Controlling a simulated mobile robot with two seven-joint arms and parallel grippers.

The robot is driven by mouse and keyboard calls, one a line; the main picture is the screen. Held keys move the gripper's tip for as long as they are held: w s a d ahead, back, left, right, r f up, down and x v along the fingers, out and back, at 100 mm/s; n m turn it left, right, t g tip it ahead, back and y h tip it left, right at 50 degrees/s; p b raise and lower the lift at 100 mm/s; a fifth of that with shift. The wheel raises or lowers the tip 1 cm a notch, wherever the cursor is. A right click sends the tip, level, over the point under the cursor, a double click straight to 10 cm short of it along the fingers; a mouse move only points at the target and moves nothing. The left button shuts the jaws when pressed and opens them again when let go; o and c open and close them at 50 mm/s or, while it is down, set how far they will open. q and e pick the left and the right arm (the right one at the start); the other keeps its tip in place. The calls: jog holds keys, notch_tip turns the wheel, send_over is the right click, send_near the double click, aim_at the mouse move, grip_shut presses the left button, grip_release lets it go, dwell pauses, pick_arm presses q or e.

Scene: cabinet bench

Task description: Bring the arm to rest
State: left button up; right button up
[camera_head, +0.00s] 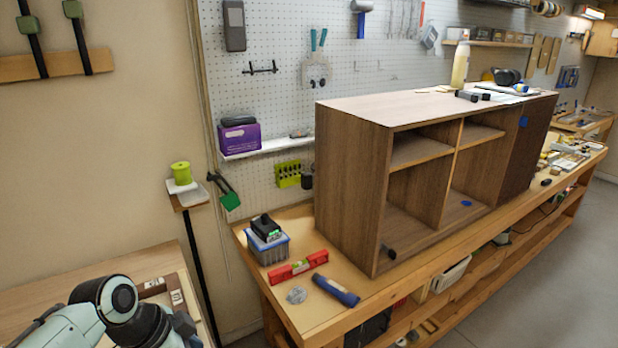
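My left arm (105,308) shows at the bottom left, a pale arm with dark round joints. It is bent over the wooden surface there, left of the workbench. No gripper fingers can be made out at its end. My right arm and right gripper are not in view. The wooden cabinet (350,190) stands upright on the workbench (300,318), with open compartments facing the front and a dark panel at its right end. My visible arm is well apart from the cabinet.
A red level (297,267), a blue cylindrical tool (335,290) and a bin (268,249) lie on the bench's near left end. A thin black post (200,260) with a small shelf stands between my arm and the bench. The floor (540,265) at right is clear.

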pick_arm(q)
notch_tip(320, 180, down, 29)
jog(key=d+n+g, duration=0.2)
jog(key=n, duration=0.5)
jog(key=s+d+f+n+g, duration=0.1)
jog(key=s+f+n, duration=0.3)
jog(key=s+f, duration=0.5)
jog(key=s+d+f+n, duration=0.3)
jog(key=s+f+n, duration=0.1)
jog(key=s+f, duration=0.6)
jog(key=shift+s+d+g+p, duration=0.4)
jog(key=shift+s, duration=0.7)
jog(key=shift+a, duration=0.1)
